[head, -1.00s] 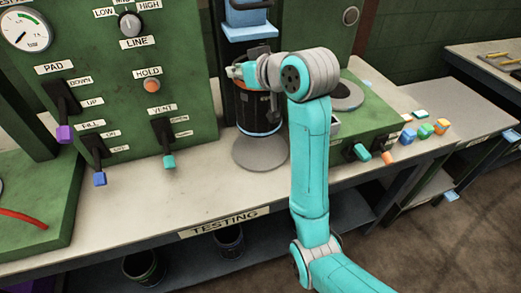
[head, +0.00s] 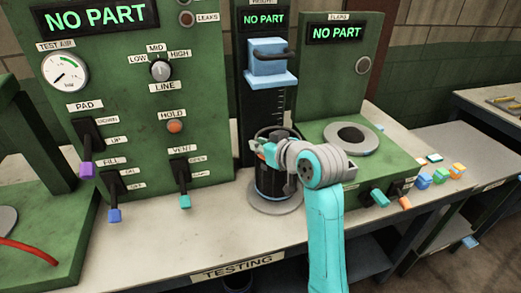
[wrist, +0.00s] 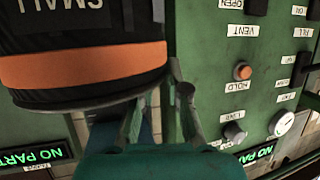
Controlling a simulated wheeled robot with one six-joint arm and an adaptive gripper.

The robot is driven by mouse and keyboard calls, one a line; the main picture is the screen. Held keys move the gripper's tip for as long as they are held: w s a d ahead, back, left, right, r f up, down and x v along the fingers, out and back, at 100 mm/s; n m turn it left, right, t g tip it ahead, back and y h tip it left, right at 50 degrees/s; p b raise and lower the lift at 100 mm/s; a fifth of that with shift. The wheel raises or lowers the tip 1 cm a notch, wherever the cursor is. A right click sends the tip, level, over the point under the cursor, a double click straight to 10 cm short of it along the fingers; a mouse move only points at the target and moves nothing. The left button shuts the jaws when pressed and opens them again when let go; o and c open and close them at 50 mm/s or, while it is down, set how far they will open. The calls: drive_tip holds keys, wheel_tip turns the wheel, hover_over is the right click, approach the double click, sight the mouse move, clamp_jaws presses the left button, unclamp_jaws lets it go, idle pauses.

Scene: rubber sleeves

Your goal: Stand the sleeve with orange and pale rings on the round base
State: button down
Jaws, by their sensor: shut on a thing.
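The sleeve (head: 268,182) is a black cylinder with an orange ring. The ring and the upside-down word SMALL show close up in the wrist view (wrist: 85,66). I cannot make out a pale ring. My gripper (head: 268,148) is shut on the sleeve's upper rim, and its fingers also show in the wrist view (wrist: 157,112). The sleeve looks upright over the round grey base (head: 290,206) below the height gauge. Its lower end overlaps the base in the picture; I cannot tell whether they touch.
A blue block (head: 270,62) on the height gauge hangs above the sleeve. Left stands a green panel with levers (head: 88,135); right, a green flaps station (head: 350,138). Small coloured blocks (head: 440,175) lie farther right. The displays (head: 264,20) read NO PART. The bench front is clear.

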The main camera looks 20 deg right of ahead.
drive_tip(key=shift+f, duration=0.85)
drive_tip(key=c, duration=1.2)
unclamp_jaws()
drive_tip(key=shift+f, duration=0.1)
drive_tip(key=v, duration=1.2)
